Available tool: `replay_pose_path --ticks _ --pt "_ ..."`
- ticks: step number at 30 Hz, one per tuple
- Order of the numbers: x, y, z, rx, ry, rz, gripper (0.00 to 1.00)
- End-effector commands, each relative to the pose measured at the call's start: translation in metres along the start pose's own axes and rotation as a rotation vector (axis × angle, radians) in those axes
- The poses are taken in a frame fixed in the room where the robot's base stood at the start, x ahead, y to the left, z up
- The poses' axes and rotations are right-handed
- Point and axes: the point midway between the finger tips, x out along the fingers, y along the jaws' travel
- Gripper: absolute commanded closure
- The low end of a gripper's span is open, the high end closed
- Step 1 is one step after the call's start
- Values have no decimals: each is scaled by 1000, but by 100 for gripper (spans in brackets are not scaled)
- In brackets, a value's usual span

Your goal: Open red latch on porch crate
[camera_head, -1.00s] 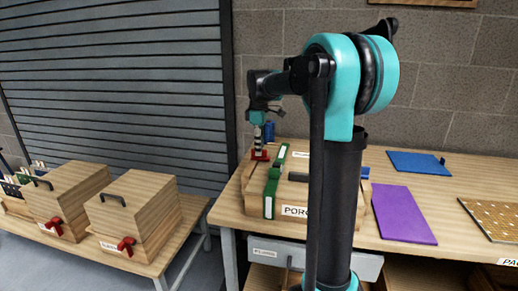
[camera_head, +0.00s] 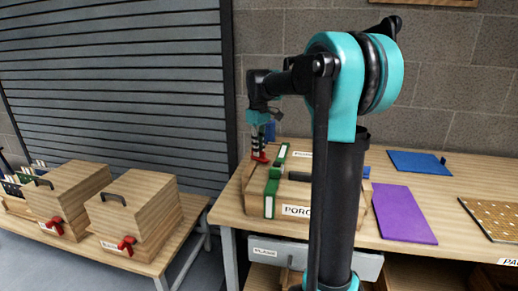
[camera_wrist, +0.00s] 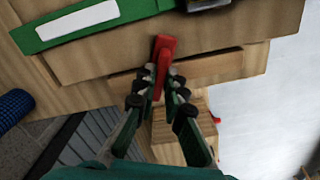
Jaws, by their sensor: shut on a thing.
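The porch crate (camera_head: 296,212) is a wooden box on the bench, with a label reading "PORC…" partly hidden by my arm. Its red latch (camera_head: 259,158) is at the left end. In the wrist view the red latch (camera_wrist: 163,55) stands out from the crate's wooden side (camera_wrist: 90,62). My gripper (camera_head: 259,151) is at that left end, pointing down. In the wrist view my gripper (camera_wrist: 160,85) is shut on the red latch, one finger on each side of its lower part. The latch's far end is free of the fingers.
A green strip (camera_head: 270,195) with a white label runs over the crate. A blue panel (camera_head: 418,162), a purple panel (camera_head: 403,214) and a gold mosaic panel (camera_head: 495,217) lie to the right. Two wooden crates (camera_head: 135,215) with red latches stand on the lower left bench.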

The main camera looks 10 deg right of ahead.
Motion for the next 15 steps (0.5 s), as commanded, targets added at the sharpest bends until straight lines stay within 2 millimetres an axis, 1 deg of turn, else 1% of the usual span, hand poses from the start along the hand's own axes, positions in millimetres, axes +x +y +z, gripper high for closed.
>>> replay_pose_path --ticks 15 --pt "0 -9 -3 489 0 1 100"
